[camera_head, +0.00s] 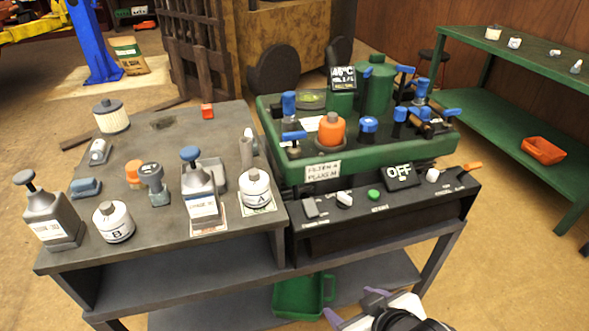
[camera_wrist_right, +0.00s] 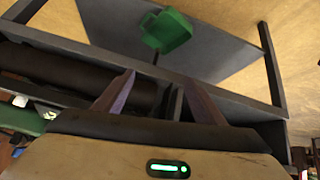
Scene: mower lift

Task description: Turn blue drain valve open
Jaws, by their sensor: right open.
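Several blue handles and knobs sit on the green machine deck at the back right in the head view. They include a blue lever at the left (camera_head: 293,136), a round blue knob (camera_head: 369,124), a blue lever at the right edge (camera_head: 452,112) and one at the back (camera_head: 405,69). I cannot tell which is the drain valve. My right gripper (camera_head: 352,304), with purple fingers, is low in front of the bench, well apart from these handles. It is open and empty in the right wrist view (camera_wrist_right: 159,78). My left gripper is not in view.
Left, the grey table (camera_head: 170,125) holds bottles, canisters and small tools. A green shelf (camera_head: 500,118) stands right.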

